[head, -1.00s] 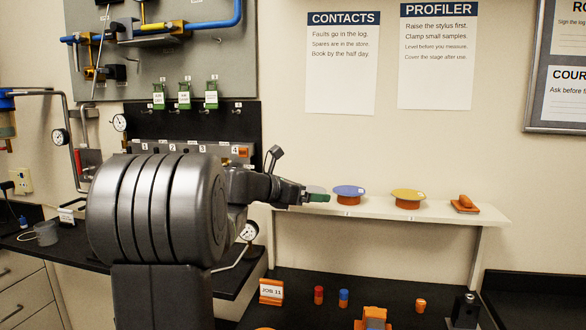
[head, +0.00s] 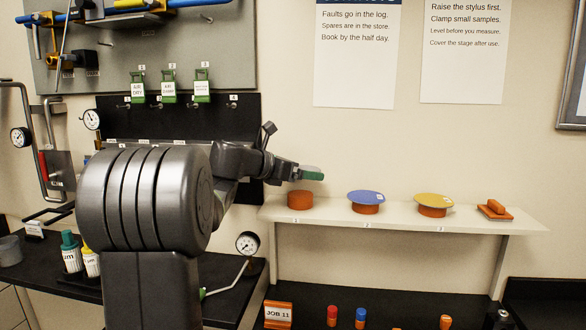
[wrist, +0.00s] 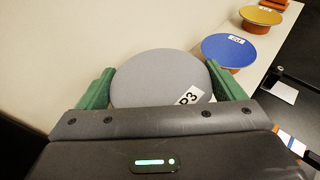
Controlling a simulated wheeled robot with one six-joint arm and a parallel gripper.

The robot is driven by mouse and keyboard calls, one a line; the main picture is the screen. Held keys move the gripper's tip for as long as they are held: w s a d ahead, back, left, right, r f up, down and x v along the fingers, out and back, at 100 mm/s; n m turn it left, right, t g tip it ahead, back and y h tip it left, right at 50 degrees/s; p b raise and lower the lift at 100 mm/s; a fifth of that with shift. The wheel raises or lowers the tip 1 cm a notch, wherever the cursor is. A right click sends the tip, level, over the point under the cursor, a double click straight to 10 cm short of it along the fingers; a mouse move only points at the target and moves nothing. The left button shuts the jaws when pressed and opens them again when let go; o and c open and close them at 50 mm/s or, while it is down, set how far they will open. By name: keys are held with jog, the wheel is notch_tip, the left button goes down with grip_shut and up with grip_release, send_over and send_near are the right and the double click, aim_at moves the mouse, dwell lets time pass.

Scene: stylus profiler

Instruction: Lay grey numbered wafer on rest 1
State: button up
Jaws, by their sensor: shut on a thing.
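The grey wafer (wrist: 160,78) is a flat disc with a white label, partly cut off, reading something like "P3". My gripper (wrist: 168,88) is shut on it, a green finger at each side. In the head view my gripper (head: 312,173) is above rest 1 (head: 299,200), a bare orange cylinder at the shelf's left end with tag 1 below it. A gap shows between the gripper and the rest's top. The wafer is not clearly made out in the head view. Rest 1 is hidden in the wrist view.
The blue wafer (head: 366,196) lies on rest 2 and the yellow wafer (head: 433,200) on rest 3, both to the right on the white shelf (head: 400,221). An orange block with a handle (head: 495,209) sits at the shelf's right end. The wall is close behind.

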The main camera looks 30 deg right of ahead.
aim_at(301, 194)
jog(key=shift+a, duration=0.15)
dwell(0.3)
jog(key=shift+f, duration=0.2)
jog(key=shift+f+b, duration=1.35)
jog(key=shift+f, duration=1)
jog(key=shift+f, duration=0.3)
jog(key=shift+f, duration=0.3)
jog(key=o, duration=1.1)
jog(key=shift+o, duration=0.2)
jog(key=shift+a, duration=0.1)
